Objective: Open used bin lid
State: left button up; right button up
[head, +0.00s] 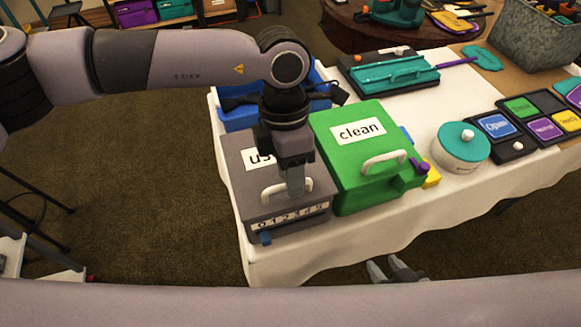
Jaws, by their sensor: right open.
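The used bin (245,200) is a grey box at the table's front left corner, and its lid looks down. Its white label shows only "us", the rest hidden behind my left gripper (294,192). A pale arched handle (270,194) stands at the lid's front. My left gripper points down over the lid with its fingertips at the handle's right part. Whether its fingers are closed around the handle cannot be told. My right gripper (392,268) is open and empty beyond the table's front edge, low in the picture.
A green bin marked "clean" (345,153) stands close on the used bin's right. A blue bin (237,118) is behind. A round white pot with a teal lid (461,148) and coloured cards (497,126) lie farther right. The white-clothed table (350,235) has a narrow free front strip.

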pick_arm(q)
grip_shut()
jog(key=shift+r, duration=0.1)
